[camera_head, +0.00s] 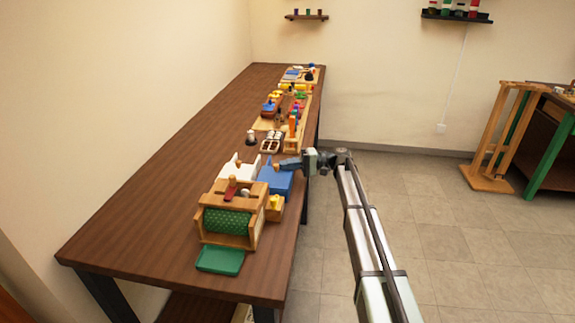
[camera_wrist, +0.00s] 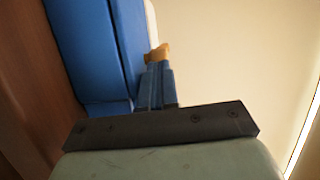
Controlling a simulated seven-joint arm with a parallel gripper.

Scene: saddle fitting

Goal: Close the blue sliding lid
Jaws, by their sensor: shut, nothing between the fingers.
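The blue sliding lid (camera_head: 272,178) shows as a blue block on the bench beside a white one, behind the wooden box with the green roller. In the wrist view the blue surface (camera_wrist: 85,50) fills the upper left, with a darker seam along its right side. My gripper (camera_head: 281,163) reaches in from the right over the far edge of the blue block. Its blue-grey fingers (camera_wrist: 155,75) are shut and empty. A small wooden knob (camera_wrist: 157,53) shows just past the fingertips; I cannot tell whether they touch it. How far the lid is open is unclear.
The wooden box with a green roller (camera_head: 228,222) and a green tray (camera_head: 220,259) stand nearer. The white block (camera_head: 240,171) is left of the blue one. Several small toys and boards lie farther along the bench (camera_head: 150,210). The bench's left side is clear.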

